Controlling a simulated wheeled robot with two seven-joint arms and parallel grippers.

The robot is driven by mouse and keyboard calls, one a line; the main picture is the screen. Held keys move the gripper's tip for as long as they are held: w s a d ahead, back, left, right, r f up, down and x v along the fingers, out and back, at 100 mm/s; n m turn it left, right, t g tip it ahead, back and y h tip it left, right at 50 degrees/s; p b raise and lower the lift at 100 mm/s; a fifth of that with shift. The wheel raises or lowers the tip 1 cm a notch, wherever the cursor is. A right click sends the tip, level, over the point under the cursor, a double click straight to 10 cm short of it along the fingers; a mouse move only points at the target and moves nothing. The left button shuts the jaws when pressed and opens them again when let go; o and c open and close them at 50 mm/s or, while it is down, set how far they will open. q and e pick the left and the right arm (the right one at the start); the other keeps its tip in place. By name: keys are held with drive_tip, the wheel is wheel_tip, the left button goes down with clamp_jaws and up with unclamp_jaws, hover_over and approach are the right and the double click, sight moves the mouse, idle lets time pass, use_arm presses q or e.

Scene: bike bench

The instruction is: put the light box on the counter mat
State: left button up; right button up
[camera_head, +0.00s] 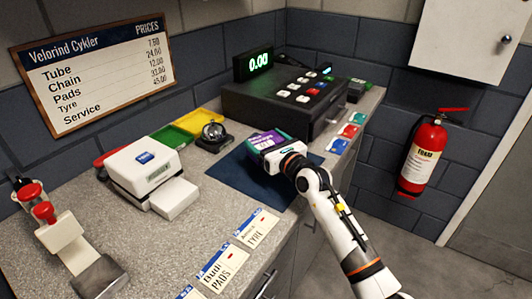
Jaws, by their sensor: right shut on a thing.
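The light box (263,139), with a purple label, is at the far part of the dark blue counter mat (243,177). My right gripper (276,148) is shut on it, with the arm reaching in from the lower right. The gripper and wrist hide part of the box and the mat's right side. I cannot tell whether the box touches the mat or is held just above it. My left gripper is not in view.
A black cash register (268,103) stands behind the mat. A bell (214,134), yellow and green trays (198,121) and a white card terminal (146,168) are to the left. Price cards (222,268) lie along the front edge. Coloured cards (348,131) lie at right.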

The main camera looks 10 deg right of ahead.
wheel_tip(320, 180, down, 3)
drive_tip(key=shift+r, duration=0.1)
drive_tip(key=shift+f, duration=0.4)
drive_tip(key=o, duration=0.9)
drive_tip(key=shift+r, duration=0.1)
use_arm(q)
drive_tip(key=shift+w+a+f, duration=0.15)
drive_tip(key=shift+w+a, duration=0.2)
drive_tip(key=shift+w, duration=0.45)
use_arm(e)
drive_tip(key=v, duration=1.2)
